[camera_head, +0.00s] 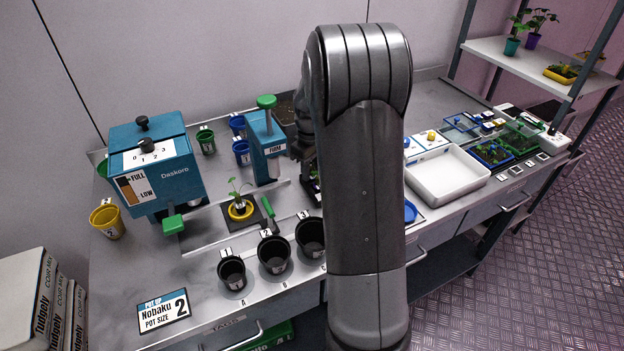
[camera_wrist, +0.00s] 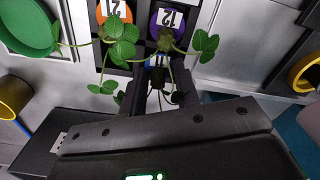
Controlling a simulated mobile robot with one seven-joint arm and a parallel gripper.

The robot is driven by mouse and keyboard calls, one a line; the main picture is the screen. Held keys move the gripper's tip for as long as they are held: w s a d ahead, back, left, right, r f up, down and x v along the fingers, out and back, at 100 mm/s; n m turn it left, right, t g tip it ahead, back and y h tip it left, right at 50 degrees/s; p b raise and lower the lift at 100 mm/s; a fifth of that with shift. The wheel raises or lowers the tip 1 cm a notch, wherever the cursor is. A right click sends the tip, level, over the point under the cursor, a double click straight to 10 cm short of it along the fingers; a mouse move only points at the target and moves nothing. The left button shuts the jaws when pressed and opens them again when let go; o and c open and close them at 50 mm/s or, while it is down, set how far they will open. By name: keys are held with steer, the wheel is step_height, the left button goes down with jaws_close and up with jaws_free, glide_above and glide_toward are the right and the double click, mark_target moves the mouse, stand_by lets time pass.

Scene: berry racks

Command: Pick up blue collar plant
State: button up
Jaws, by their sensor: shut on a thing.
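In the wrist view, my gripper (camera_wrist: 160,85) is shut at the small blue collar (camera_wrist: 157,60) marked 11, in front of a dark plug tray (camera_wrist: 107,70). Dark fingers hide most of the collar and its plug. Green leaves (camera_wrist: 102,88) hang around the fingers, and I cannot tell which leaves belong to this plant. An orange collar plant (camera_wrist: 115,12) marked 21 and a purple collar plant (camera_wrist: 168,20) marked 12 stand close beside it. In the head view, my arm hides the gripper and most of the tray.
A seedling in a yellow collar (camera_head: 240,210) stands on the bench near three black pots (camera_head: 272,254). A blue dispenser (camera_head: 150,170) and a blue press (camera_head: 265,145) stand behind. A white basin (camera_head: 447,176) lies right of my arm.

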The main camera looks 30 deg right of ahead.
steer(key=shift+r, duration=0.15)
steer(key=shift+c, duration=0.2)
step_height(320, 180, up, 4)
steer(key=s+d+r, duration=0.6)
steer(key=s+d, duration=0.2)
glide_toward(311, 167)
steer(key=d+r, duration=0.3)
steer(key=d, duration=0.2)
steer(key=shift+s+a+f, duration=0.1)
steer(key=shift+f, duration=3.1)
steer(key=shift+a+f, duration=0.1)
steer(key=shift+f, duration=3.1)
steer(key=o, duration=1)
